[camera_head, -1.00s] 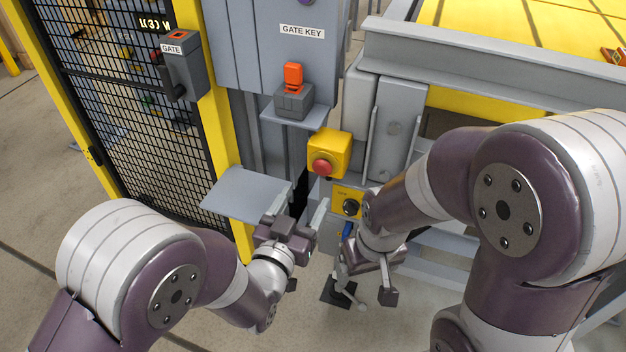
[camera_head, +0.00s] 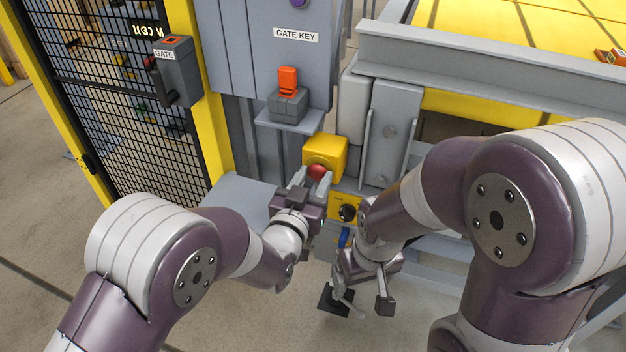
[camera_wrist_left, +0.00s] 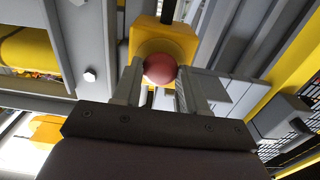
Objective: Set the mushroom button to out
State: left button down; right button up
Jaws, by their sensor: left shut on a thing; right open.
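The red mushroom button (camera_head: 317,172) sits on the front of a yellow box (camera_head: 326,152). In the left wrist view the red button (camera_wrist_left: 160,69) lies between my two fingertips, with the yellow box (camera_wrist_left: 163,38) behind it. My left gripper (camera_head: 312,181) is shut on the button's head, one finger on each side. Whether the button is in or out cannot be told. My right gripper (camera_head: 362,300) is open and empty, low in front of the machine, to the right of and below the left gripper.
Below the button is a yellow panel with a black knob (camera_head: 347,212). An orange key in a grey holder (camera_head: 288,104) stands above on a small shelf. A grey shelf (camera_head: 236,195) is at left, beside the mesh gate (camera_head: 125,115). My right arm fills the right side.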

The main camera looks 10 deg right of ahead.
pick_arm(q)
jog(key=shift+v, duration=0.85)
jog(key=c, duration=0.6)
grip_release()
jog(key=p+v, duration=0.2)
jog(key=v, duration=1)
jog(key=shift+s+a, duration=0.2)
jog(key=shift+s, duration=0.1)
jog(key=shift+f, duration=0.1)
